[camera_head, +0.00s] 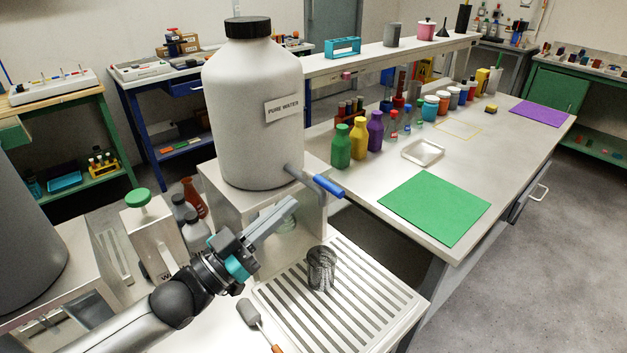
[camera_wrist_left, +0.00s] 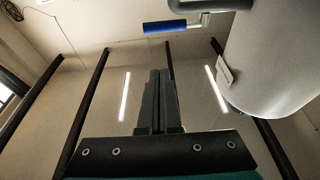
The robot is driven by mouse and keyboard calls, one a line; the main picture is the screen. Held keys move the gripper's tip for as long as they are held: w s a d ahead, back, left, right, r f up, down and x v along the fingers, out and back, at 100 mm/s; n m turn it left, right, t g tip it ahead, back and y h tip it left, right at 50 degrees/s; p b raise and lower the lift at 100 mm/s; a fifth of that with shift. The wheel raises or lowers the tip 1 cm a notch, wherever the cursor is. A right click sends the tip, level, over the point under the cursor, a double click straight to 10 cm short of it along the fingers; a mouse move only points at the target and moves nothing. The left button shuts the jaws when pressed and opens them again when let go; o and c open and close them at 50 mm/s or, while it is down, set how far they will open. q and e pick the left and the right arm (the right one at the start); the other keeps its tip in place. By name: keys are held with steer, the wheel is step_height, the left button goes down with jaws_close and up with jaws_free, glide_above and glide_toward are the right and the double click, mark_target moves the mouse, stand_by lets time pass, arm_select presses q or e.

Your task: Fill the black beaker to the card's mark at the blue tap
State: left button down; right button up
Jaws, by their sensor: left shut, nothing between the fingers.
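The black beaker (camera_head: 321,268), see-through with dark edges, stands upright on the slatted drain tray (camera_head: 375,307). The blue tap (camera_head: 328,186) sticks out from the lower side of the white tank (camera_head: 250,110) labelled PURE WATER, above and behind the beaker. The tap's blue handle also shows in the left wrist view (camera_wrist_left: 165,27), ahead of the fingers. My left gripper (camera_head: 291,204) is shut and empty, just left of and below the tap in the head picture, apart from the beaker. I cannot make out a card or its mark, nor any water level.
A metal stand (camera_head: 310,205) holds the tank. A grey-headed tool (camera_head: 248,312) lies at the tray's left edge. Right of the tap, the bench has a green mat (camera_head: 435,207), a small white tray (camera_head: 422,152) and several coloured bottles (camera_head: 358,140). Tray space around the beaker is clear.

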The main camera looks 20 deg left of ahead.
mark_target(322, 181)
arm_select(q)
steer(key=shift+a+r+h, duration=0.2)
steer(key=shift+r+h, duration=0.1)
steer(key=shift+r, duration=0.15)
steer(key=x, duration=1)
steer(key=shift+f+b, duration=0.65)
steer(key=shift+f, duration=1.35)
